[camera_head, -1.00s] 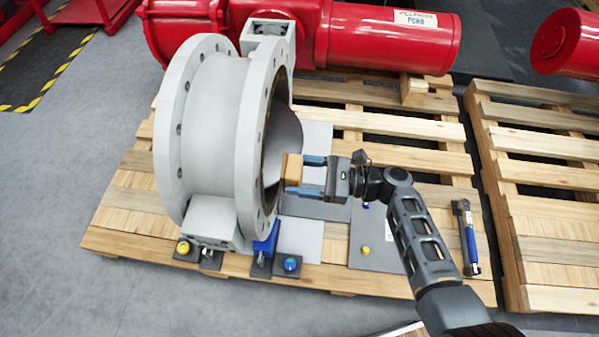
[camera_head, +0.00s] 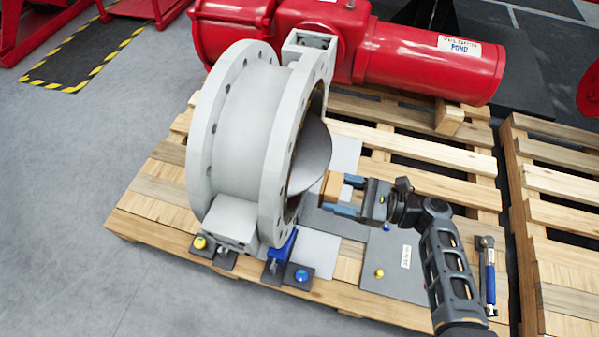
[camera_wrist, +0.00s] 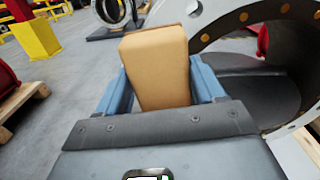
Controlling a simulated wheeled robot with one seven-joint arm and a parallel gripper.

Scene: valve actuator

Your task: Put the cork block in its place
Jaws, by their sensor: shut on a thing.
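The cork block (camera_head: 333,187) is a tan block held between the blue fingers of my gripper (camera_head: 348,196). In the wrist view the cork block (camera_wrist: 157,68) stands up between the two fingers of my gripper (camera_wrist: 163,88), slightly tilted, and its lower end is partly hidden by the gripper body. The grey flanged valve body (camera_head: 240,125) stands on the pallet, left of my gripper. Its disc (camera_head: 310,158) is partly open, and the block is close to the disc's right edge. I cannot tell whether they touch.
A red actuator cylinder (camera_head: 430,58) lies behind the valve. A blue-handled tool (camera_head: 490,275) lies at the right. A second pallet (camera_head: 550,210) is farther right.

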